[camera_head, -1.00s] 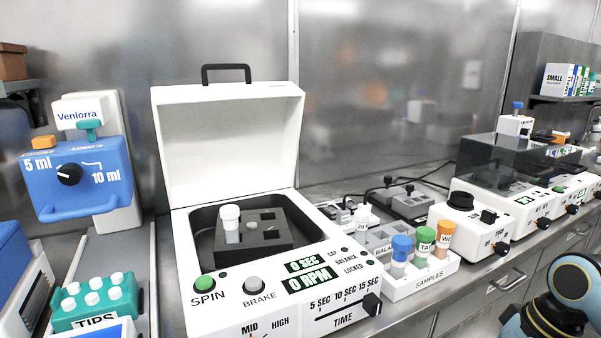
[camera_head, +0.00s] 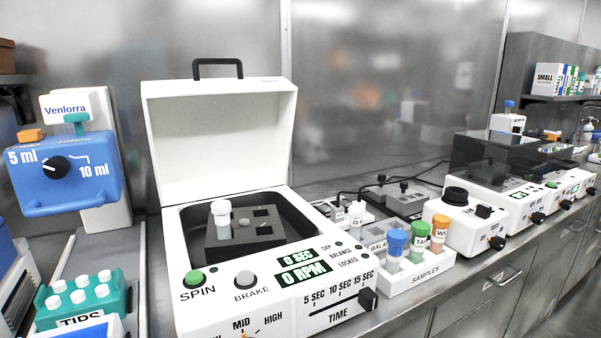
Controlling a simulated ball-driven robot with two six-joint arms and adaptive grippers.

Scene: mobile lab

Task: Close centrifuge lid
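The white centrifuge (camera_head: 270,308) stands on the bench in the middle of the head view. Its lid (camera_head: 222,140) stands upright, fully open, with a black handle (camera_head: 218,68) on its top edge. Inside the bowl a dark rotor block (camera_head: 262,232) holds a tube with a white cap (camera_head: 221,208). The green SPIN button (camera_head: 193,280) and grey BRAKE button (camera_head: 244,279) are on the front panel. The displays read 0 SEC and 0 RPM. Neither of my grippers is in view.
A blue pipette device (camera_head: 66,170) and a teal tips rack (camera_head: 80,302) are on the left. A white samples rack (camera_head: 415,274) with capped tubes stands close on the right. More instruments (camera_head: 462,222) line the bench further right. The air above the centrifuge is clear.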

